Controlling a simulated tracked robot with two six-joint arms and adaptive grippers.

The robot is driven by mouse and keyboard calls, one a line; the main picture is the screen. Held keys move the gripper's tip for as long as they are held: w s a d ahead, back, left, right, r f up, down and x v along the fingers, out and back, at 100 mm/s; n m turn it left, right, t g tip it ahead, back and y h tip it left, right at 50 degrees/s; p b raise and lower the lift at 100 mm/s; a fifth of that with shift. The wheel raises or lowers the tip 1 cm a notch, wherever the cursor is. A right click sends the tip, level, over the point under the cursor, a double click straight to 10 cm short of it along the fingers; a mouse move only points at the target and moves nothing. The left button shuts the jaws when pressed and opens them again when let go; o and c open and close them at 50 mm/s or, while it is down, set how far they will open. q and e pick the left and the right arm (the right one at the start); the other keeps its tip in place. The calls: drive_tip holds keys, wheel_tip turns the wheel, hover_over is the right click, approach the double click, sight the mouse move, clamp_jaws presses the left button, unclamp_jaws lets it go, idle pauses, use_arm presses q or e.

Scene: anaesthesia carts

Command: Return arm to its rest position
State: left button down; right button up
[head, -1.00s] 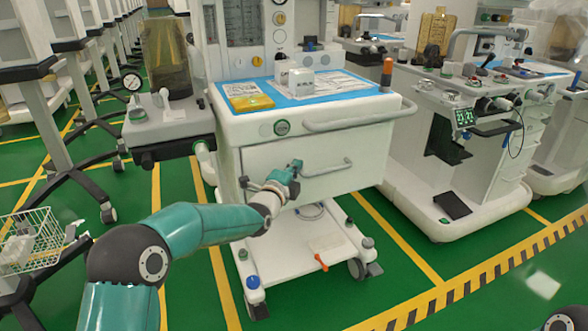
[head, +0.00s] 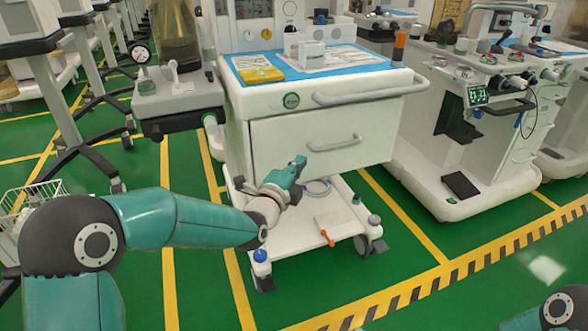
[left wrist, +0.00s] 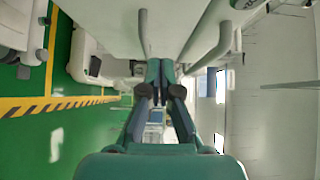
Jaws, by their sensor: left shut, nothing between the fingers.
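My left arm comes in from the left in the head view, bent at a dark grey joint. My left gripper (head: 298,167) is shut and empty. It appears in front of the white anaesthesia cart (head: 262,140), below and left of the drawer handle (head: 335,145), apart from it in the picture. The drawer looks closed. In the left wrist view the closed fingers (left wrist: 160,78) point ahead, with pale cart surfaces and bars beyond them. Part of my right arm shows at the lower right corner of the head view; its gripper is out of frame.
The cart's blue top (head: 350,60) holds a yellow packet (head: 262,74) and white boxes. Its lower shelf (head: 300,235) carries a red-orange item (head: 325,235). Another cart (head: 490,165) stands at right. A wire basket (head: 25,200) is at left. Green floor is open in front.

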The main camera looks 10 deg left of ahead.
use_arm(q)
drive_tip(key=s+a+f+n+g, duration=0.1)
drive_tip(key=s+f+n+g, duration=0.3)
drive_tip(key=f, duration=0.6)
drive_tip(key=s+a+f+g+y, duration=0.1)
drive_tip(key=s+f+g, duration=0.1)
drive_tip(key=s+f, duration=0.65)
drive_tip(key=s+a+f+n+g, duration=0.2)
drive_tip(key=s+f+g, duration=0.1)
drive_tip(key=f, duration=1)
drive_tip(key=s+d+f+n+g+h, duration=0.15)
drive_tip(key=s+f+n+g, duration=0.25)
drive_tip(key=s+n, duration=0.5)
drive_tip(key=s+d+f+n+g+y, duration=0.1)
drive_tip(key=s+d+f+n+g, duration=0.25)
drive_tip(key=s, duration=0.85)
wheel_tip(320, 180, up, 34)
drive_tip(key=s+n+p, duration=0.1)
drive_tip(key=n+p, duration=0.3)
drive_tip(key=p, duration=3.1)
drive_tip(key=shift+a+f+h, duration=0.15)
drive_tip(key=shift+a+h, duration=0.2)
drive_tip(key=shift+a, duration=0.1)
